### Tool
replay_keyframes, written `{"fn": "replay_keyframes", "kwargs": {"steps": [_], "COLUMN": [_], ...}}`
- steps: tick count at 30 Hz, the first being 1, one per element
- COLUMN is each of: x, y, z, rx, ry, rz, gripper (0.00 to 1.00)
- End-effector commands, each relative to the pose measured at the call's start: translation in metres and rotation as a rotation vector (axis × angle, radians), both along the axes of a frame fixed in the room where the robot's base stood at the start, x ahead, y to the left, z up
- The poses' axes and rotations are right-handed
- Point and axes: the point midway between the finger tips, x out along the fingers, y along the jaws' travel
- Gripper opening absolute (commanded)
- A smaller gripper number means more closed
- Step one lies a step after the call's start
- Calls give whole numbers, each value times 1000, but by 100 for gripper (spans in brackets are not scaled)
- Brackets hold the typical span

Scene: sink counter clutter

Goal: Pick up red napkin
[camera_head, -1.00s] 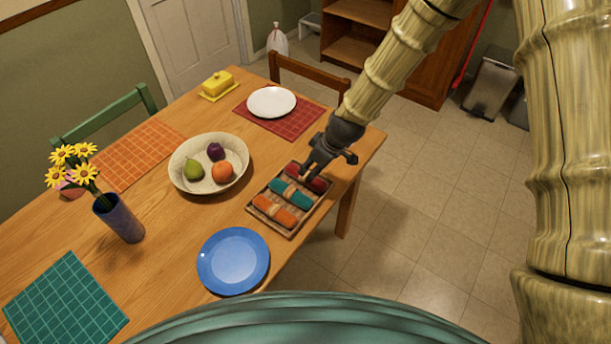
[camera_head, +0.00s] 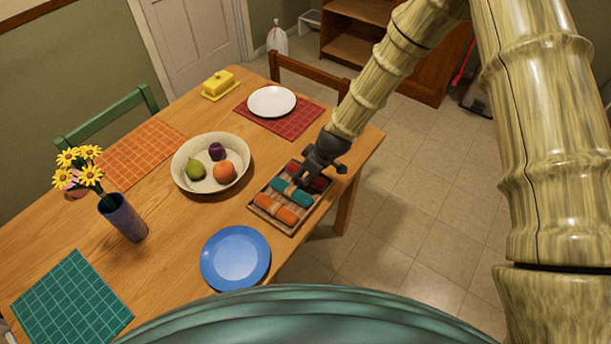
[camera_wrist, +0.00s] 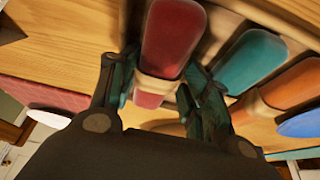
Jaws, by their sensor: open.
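The red napkin (camera_wrist: 172,40) is rolled, with a pale ring around it, and lies in the wooden tray (camera_head: 268,223). In the head view the red napkin (camera_head: 293,169) is partly covered by my gripper (camera_head: 309,178), which is at the far end of the tray. In the wrist view the two fingers of my gripper (camera_wrist: 160,88) are apart, one on each side of the red napkin near its ring. I cannot tell whether they touch it.
A teal napkin (camera_head: 299,197) and an orange napkin (camera_head: 285,215) lie beside it in the tray. A fruit bowl (camera_head: 181,178) and a blue plate (camera_head: 235,258) stand nearby. A white plate (camera_head: 271,101) is behind. The table's right edge is close to the tray.

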Motion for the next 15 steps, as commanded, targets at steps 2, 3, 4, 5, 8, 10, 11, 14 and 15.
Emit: {"fn": "replay_keyframes", "kwargs": {"steps": [2, 3, 4, 5, 8, 10, 11, 14, 15], "x": [0, 0, 0, 0, 0, 0, 0, 0, 0], "y": [0, 0, 0, 0, 0, 0, 0, 0, 0], "z": [0, 0, 0, 0, 0, 0, 0, 0, 0], "rx": [-1, -1, -1, -1, -1, -1, -1, 0, 0], "ry": [-1, -1, -1, -1, -1, -1, -1, 0, 0], "rz": [0, 0, 0, 0, 0, 0, 0, 0, 0], "gripper": [48, 48, 48, 42, 24, 13, 13, 13, 13]}}
